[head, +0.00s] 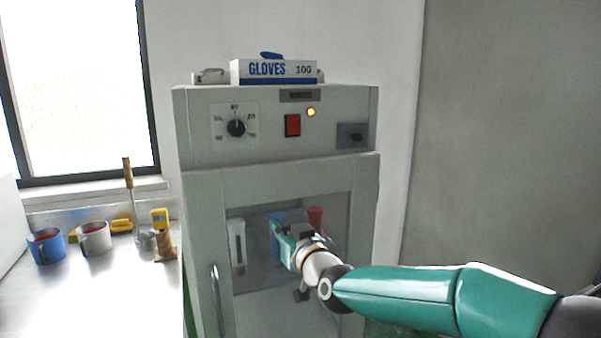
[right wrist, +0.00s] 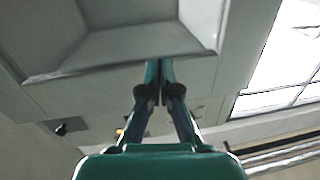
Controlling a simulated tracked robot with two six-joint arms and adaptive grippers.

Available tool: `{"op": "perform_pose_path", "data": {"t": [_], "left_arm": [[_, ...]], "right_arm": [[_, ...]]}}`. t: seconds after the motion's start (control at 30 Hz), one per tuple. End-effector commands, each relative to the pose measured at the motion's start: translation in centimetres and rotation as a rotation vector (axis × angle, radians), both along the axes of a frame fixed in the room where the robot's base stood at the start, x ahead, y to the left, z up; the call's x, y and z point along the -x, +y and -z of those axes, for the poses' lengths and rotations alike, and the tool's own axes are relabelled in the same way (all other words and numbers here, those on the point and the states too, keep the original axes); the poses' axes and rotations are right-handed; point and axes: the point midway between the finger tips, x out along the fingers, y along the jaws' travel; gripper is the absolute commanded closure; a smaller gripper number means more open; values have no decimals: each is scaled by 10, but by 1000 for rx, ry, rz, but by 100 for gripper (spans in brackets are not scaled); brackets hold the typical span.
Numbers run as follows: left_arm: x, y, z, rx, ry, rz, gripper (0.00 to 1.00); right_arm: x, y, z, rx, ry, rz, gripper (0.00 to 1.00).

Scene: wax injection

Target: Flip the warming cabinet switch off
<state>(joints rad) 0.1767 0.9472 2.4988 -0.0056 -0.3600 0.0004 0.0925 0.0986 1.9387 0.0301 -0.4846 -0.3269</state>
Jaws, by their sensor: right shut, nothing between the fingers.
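The grey warming cabinet (head: 275,165) stands ahead in the head view. Its red rocker switch (head: 292,125) is on the top panel, beside a lit amber lamp (head: 311,112). My right gripper (head: 278,228) is shut and empty, in front of the door window and below the switch. In the right wrist view my shut fingers (right wrist: 160,68) point at the cabinet front near the door window's edge. There the lamp (right wrist: 120,132) glows beside my gripper; the red switch does not show. I cannot tell whether the fingers touch the door. My left gripper is not in view.
A black dial (head: 236,128) and a small dark latch (head: 351,136) flank the switch. A glove box (head: 273,71) lies on top. The door handle (head: 216,295) is at the lower left. Mugs (head: 94,238) and tools stand on the left bench. The space before the top panel is clear.

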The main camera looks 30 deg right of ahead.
Motion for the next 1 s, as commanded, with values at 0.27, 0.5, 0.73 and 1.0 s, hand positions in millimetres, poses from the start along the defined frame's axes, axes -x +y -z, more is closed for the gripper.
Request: {"op": "perform_pose_path", "data": {"t": [0.27, 0.5, 0.73, 1.0], "left_arm": [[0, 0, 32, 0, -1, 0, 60], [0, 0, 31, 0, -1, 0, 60], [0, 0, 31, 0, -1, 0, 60], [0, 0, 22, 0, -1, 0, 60]], "right_arm": [[69, -48, -147, 104, -344, 124, 100], [78, -52, -163, 114, -374, 136, 100], [76, -52, -163, 113, -372, 135, 100], [51, -58, -173, 112, -370, 135, 100]]}}
